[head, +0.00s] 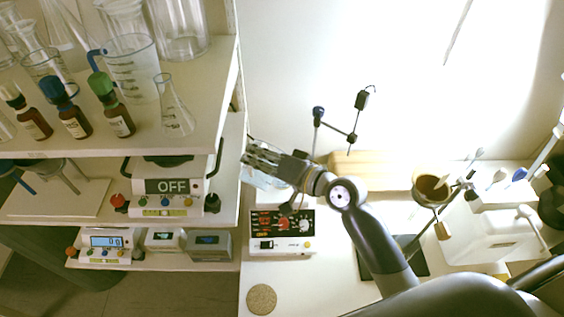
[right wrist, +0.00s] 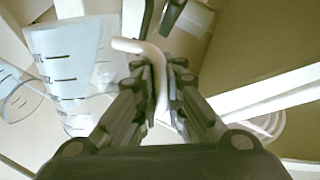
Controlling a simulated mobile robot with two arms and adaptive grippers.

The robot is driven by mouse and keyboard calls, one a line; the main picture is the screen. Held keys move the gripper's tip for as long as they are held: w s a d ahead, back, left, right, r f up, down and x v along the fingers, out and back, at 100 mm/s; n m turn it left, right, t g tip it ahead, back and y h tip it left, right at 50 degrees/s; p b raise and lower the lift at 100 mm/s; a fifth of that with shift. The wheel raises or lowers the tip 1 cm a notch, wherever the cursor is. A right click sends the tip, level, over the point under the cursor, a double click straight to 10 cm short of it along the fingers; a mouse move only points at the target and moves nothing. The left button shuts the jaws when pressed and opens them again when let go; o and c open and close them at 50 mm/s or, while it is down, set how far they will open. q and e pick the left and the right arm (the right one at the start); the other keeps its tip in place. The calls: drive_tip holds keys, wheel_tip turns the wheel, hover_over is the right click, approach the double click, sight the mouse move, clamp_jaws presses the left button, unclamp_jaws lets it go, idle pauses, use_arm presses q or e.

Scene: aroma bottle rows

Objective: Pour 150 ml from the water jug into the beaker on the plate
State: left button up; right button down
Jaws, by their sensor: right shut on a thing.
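My right gripper (head: 268,160) is beside the right end of the shelves, above the front-panelled device. In the right wrist view its fingers (right wrist: 160,85) are shut around a pale curved handle. The handle reaches left towards a bluish clear vessel with dark graduation marks (right wrist: 65,62), which looks like the water jug. In the head view only a bluish clear patch (head: 262,180) shows under the gripper, so the jug's tilt and water level cannot be told. I cannot clearly pick out the beaker on the plate. My left gripper is not in view.
A device with a black panel (head: 282,223) stands below the gripper. Left of it are a unit reading OFF (head: 172,190) and a scale (head: 105,244). Bottles and glassware, including a blue-handled jug (head: 133,68), fill the upper shelf (head: 205,110). A cork disc (head: 261,299) lies in front.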

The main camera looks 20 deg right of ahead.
sight(250, 180)
drive_tip(key=shift+r, duration=0.1)
idle(0.4)
drive_tip(key=f+b, duration=0.2)
drive_tip(key=s+a+f+n+b, duration=0.1)
drive_tip(key=f+b, duration=0.1)
drive_tip(key=f+n+b, duration=0.1)
drive_tip(key=f+b, duration=0.1)
drive_tip(key=shift+s+a+f+t+h, duration=0.2)
drive_tip(key=shift+f+t+h, duration=0.1)
drive_tip(key=shift+f+t, duration=0.1)
drive_tip(key=shift+r, duration=0.15)
drive_tip(key=shift+s+a+r+n, duration=0.2)
drive_tip(key=shift+a+r+n, duration=0.05)
drive_tip(key=shift+n, duration=0.15)
drive_tip(key=s+a+r+n+t+p, duration=0.1)
drive_tip(key=s+a+r+n+p, duration=0.2)
drive_tip(key=n, duration=0.1)
drive_tip(key=shift+s+a+r+n, duration=0.2)
drive_tip(key=shift+a+r+n, duration=0.1)
drive_tip(key=shift+r, duration=0.1)
